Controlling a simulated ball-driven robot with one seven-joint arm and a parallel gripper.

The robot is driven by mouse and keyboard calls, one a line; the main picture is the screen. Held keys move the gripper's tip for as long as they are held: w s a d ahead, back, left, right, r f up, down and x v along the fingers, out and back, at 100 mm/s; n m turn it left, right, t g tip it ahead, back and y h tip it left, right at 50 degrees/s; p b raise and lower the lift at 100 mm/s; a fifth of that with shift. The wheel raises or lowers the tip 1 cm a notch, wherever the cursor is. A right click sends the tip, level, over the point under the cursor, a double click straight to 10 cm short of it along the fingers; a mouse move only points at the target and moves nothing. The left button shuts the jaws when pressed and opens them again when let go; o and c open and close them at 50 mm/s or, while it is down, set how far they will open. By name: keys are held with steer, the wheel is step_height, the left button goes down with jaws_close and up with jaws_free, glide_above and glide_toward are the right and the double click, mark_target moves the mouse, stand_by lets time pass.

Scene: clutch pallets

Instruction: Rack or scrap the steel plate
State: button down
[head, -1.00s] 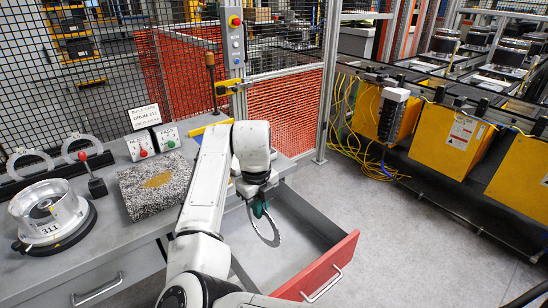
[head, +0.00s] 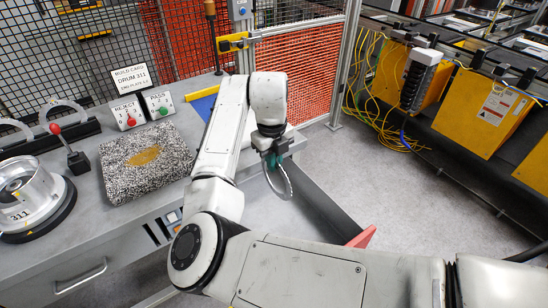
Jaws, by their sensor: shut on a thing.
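My gripper (head: 273,158) is shut on the thin ring-shaped steel plate (head: 289,184), which hangs tilted below the fingers. The plate is above the open drawer (head: 322,200), right of the bench. The drawer's red front (head: 362,237) is mostly hidden by my arm. A dark rack (head: 62,137) at the left holds pale rings (head: 76,112) upright. A metal drum (head: 22,192) marked 311 sits on a dark base at the left edge. A card (head: 142,78) reads DRUM 311; its smaller text is unclear.
A speckled block (head: 128,180) with a yellow-brown patch lies on the bench. Behind it are a REJECT box (head: 127,117) with a red button and a PASS box (head: 160,108) with a green one. A mesh fence (head: 305,85) stands behind. Grey floor (head: 385,190) is clear at the right.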

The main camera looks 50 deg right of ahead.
step_height(320, 180, down, 3)
steer(key=shift+r+b, duration=0.2)
steer(key=shift+b, duration=0.45)
steer(key=c, duration=1.2)
jaws_free()
steer(key=shift+o, duration=0.2)
steer(key=shift+a, duration=0.1)
step_height(320, 180, up, 11)
steer(key=b, duration=0.1)
steer(key=shift+a, duration=0.2)
steer(key=shift+f, duration=0.1)
